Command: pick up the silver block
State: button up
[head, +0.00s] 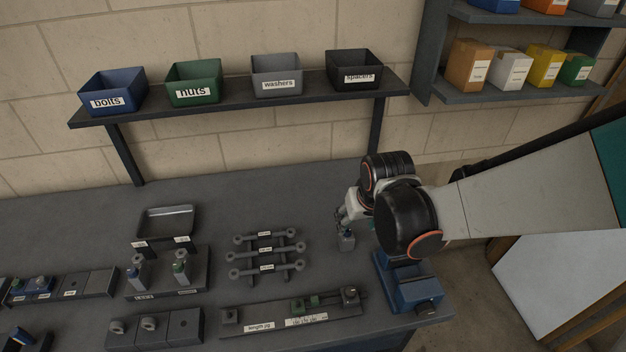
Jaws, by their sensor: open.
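My wrist hides part of the bench behind and to the right.
A blue vise (408,285) stands just right of the block at the bench edge. The rod rack (266,252) is to the left, and the length jig (290,313) lies in front. A shelf (240,105) with labelled bins runs behind. Bare bench lies behind the rack.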

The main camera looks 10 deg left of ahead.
aim_at(349, 234)
jog(key=b+x, duration=0.5)
jog(key=x, duration=0.3)
jog(key=shift+a+f+b, duration=0.15)
jog(key=shift+f+b, duration=0.05)
jog(key=shift+b, duration=0.1)
jog(key=b+x, duration=0.1)
jog(key=x, duration=0.1)
jog(key=b+x, duration=0.2)
jog(key=shift+s+f, duration=0.2)
jog(key=shift+w+f, duration=0.25)
jog(key=shift+f, duration=0.25)
jog(key=shift+r, duration=0.15)
grip_shut()
